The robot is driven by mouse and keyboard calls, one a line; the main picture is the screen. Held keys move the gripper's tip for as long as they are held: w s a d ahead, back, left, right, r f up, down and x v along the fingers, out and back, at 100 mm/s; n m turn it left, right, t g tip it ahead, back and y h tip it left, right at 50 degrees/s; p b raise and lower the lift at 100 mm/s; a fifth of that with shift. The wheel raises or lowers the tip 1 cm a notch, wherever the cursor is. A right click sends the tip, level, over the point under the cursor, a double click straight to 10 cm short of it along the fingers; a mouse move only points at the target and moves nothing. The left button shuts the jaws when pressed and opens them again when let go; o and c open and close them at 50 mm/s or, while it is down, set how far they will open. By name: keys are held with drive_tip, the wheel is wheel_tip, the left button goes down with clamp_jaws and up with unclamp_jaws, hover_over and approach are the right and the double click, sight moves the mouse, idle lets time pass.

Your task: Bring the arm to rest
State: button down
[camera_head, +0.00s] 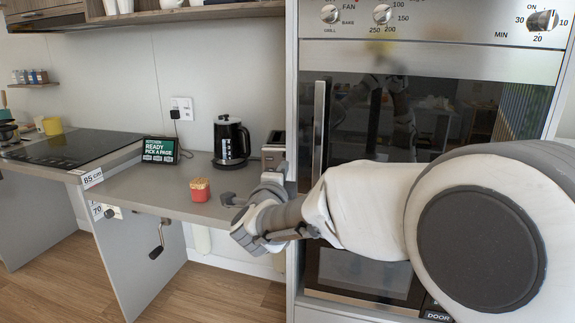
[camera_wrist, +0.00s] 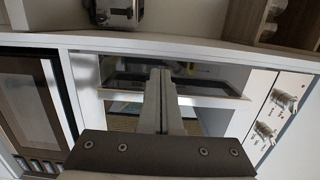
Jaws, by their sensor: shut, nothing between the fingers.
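My gripper shows from close up in the wrist view (camera_wrist: 160,74), with its two fingers pressed together and nothing between them. In the head view my arm reaches in from the right across the front of the oven (camera_head: 345,130). The wrist end of the arm is bent and stands in front of the right end of the grey counter (camera_head: 150,193). The fingertips are hard to make out there. I cannot tell how much space lies between my arm and the oven front.
On the counter stand a black kettle (camera_head: 231,142), a red box with a tan top (camera_head: 200,190), a small screen (camera_head: 160,150) and a toaster (camera_head: 272,150), partly hidden by my arm. A crank handle (camera_head: 158,240) hangs below the counter. The wooden floor (camera_head: 210,295) at front left is clear.

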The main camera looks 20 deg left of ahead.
drive_tip(key=shift+a+v, duration=0.15)
drive_tip(key=shift+v, duration=0.85)
drive_tip(key=shift+a+v, duration=0.1)
drive_tip(key=shift+v, duration=0.95)
drive_tip(key=s+d+r+n+g+y, duration=0.25)
drive_tip(key=d+n+g, duration=0.25)
drive_tip(key=d+n, duration=0.9)
drive_tip(key=s+d+f+n+g+h, duration=0.1)
drive_tip(key=s+d+f+g+h, duration=0.3)
drive_tip(key=s+d, duration=0.85)
drive_tip(key=s+d+f+g+h, duration=0.3)
drive_tip(key=s+d+f, duration=0.3)
drive_tip(key=s+d, duration=0.65)
drive_tip(key=w+d+r+p, duration=0.2)
drive_tip(key=w+r+p, duration=0.1)
drive_tip(key=r+p, duration=1)
drive_tip(key=shift+d+r+p, duration=0.2)
drive_tip(key=shift+r+p, duration=0.05)
drive_tip(key=shift+p, duration=0.1)
